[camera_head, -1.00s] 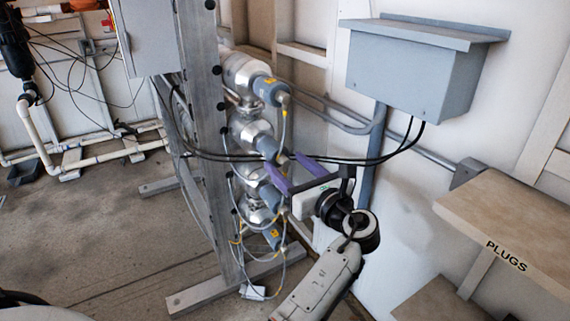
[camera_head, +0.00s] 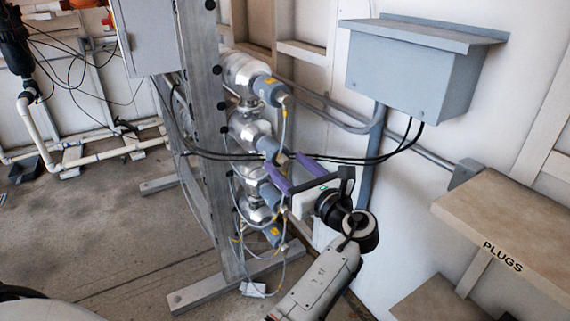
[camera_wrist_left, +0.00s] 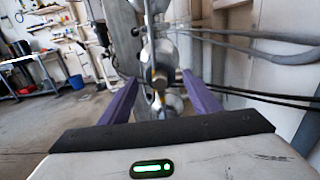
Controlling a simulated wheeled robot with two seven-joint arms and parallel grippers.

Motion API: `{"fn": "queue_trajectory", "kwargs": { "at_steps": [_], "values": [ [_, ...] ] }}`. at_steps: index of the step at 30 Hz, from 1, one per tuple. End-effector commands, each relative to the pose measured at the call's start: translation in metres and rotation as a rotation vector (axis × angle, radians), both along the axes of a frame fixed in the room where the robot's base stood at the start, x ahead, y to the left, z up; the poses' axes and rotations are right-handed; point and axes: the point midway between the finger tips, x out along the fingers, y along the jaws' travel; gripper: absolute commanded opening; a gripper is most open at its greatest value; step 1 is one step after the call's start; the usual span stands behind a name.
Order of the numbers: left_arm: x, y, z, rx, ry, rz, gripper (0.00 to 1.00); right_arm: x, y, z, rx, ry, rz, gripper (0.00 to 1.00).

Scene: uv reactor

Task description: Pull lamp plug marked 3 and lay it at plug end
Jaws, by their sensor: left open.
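Lamp plugs with blue-grey bodies stick out of a vertical stack of silver lamp housings (camera_head: 243,125) in the head view. The top plug (camera_head: 268,90) and the bottom plug (camera_head: 273,234) show clearly; the middle ones are partly behind my fingers and cables. I cannot read a number on any plug, so I cannot tell which is 3. My left gripper (camera_head: 283,163) is open, its two purple fingers pointing at the middle of the stack. In the left wrist view the fingers (camera_wrist_left: 158,82) stand apart, with the blurred housings beyond them. My right gripper is not in view.
A beige shelf marked PLUGS (camera_head: 490,225) is at the right. A grey box (camera_head: 415,75) hangs on the wall. Black cables (camera_head: 350,160) cross by my fingers, and thin plug cords (camera_head: 284,270) hang lower. A metal upright (camera_head: 205,130) stands left of the housings.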

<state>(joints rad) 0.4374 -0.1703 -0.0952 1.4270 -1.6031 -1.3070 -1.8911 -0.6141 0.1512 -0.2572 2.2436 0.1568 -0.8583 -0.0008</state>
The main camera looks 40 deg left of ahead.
Motion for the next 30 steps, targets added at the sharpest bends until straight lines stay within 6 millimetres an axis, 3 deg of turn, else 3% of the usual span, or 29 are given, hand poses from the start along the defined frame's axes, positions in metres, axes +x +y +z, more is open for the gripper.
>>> {"fn": "queue_trajectory", "kwargs": {
  "at_steps": [17,27,30],
  "values": [
    [-0.0002,0.0001,0.0000,0.000,0.000,0.000,0.57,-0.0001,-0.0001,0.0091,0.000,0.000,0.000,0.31],
    [-0.0002,0.0001,0.0001,0.000,0.000,0.000,0.00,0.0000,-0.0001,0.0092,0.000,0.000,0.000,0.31],
    [-0.0002,0.0001,0.0002,0.000,0.000,0.000,0.00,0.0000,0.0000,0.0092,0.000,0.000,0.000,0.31]
  ]
}}
